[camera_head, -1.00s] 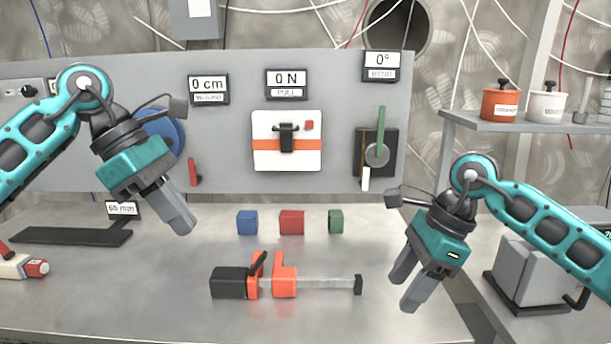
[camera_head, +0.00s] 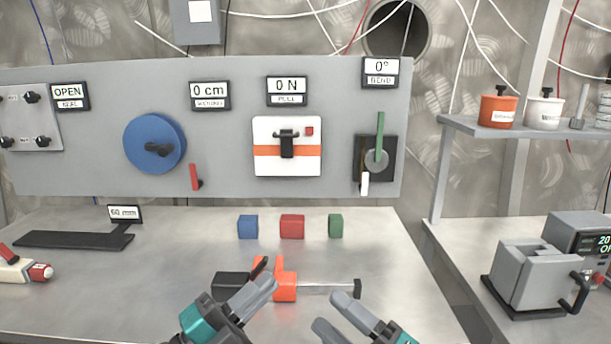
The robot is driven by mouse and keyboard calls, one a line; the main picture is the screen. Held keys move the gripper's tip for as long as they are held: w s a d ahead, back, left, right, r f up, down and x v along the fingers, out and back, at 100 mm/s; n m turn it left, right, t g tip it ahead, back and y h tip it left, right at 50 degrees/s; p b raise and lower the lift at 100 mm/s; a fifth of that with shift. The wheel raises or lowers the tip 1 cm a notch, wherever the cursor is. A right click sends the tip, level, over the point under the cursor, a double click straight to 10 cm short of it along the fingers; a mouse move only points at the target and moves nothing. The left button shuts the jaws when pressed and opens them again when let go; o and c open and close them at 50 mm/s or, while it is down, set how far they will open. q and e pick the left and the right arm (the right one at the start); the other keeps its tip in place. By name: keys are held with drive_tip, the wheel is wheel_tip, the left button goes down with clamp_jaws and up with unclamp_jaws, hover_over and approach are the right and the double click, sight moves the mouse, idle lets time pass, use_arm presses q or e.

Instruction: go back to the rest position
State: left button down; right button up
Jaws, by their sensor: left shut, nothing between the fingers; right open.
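My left gripper (camera_head: 254,298) is at the bottom centre, low in the picture. Its fingers are shut with nothing between them, and they cover part of the clamp in the picture. My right gripper (camera_head: 338,314) is just to its right, open and empty, its two fingers apart. The black and orange clamp (camera_head: 285,284) lies on the steel table (camera_head: 180,260); its bar runs to the right. Whether either gripper touches the clamp cannot be told, but both look nearer to me than it.
A blue block (camera_head: 248,227), a red block (camera_head: 292,226) and a green block (camera_head: 335,226) stand in a row behind the clamp. A panel (camera_head: 230,130) with a blue wheel (camera_head: 154,144) and levers stands at the back. A grey machine (camera_head: 540,275) is at right.

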use_arm(q)
drive_tip(key=s+a+f+n+g+y, duration=0.1)
drive_tip(key=s+a+f+n+y, duration=0.2)
drive_tip(key=s+f+n+y, duration=0.2)
drive_tip(key=s+a+f+n+g+y, duration=0.1)
drive_tip(key=s+a+f+n+y, duration=0.3)
drive_tip(key=f+n, duration=0.6)
drive_tip(key=s+a+f+n+g+y+p, duration=0.1)
drive_tip(key=s+a+f+n+y, duration=0.3)
drive_tip(key=f, duration=0.9)
drive_tip(key=s+n+y, duration=0.3)
drive_tip(key=n, duration=0.1)
drive_tip(key=shift+s+f+g, duration=0.3)
drive_tip(key=shift+f+g, duration=0.05)
drive_tip(key=shift+g, duration=0.05)
use_arm(e)
drive_tip(key=s+d+f+m+g+h, duration=0.1)
drive_tip(key=s+d+f+m+h, duration=0.3)
drive_tip(key=f+m, duration=0.3)
drive_tip(key=s+d+f+m+g+h, duration=0.1)
drive_tip(key=s+d+f+m+h, duration=0.3)
drive_tip(key=f+m, duration=0.4)
drive_tip(key=s+d+f+m+g+h, duration=0.1)
drive_tip(key=s+d+f+m+h, duration=0.4)
drive_tip(key=s+f+m+h, duration=0.1)
wheel_tip(320, 180, down, 4)
drive_tip(key=shift+s+r+m+h, duration=0.15)
drive_tip(key=shift+s+m+h, duration=0.25)
drive_tip(key=shift+m, duration=0.7)
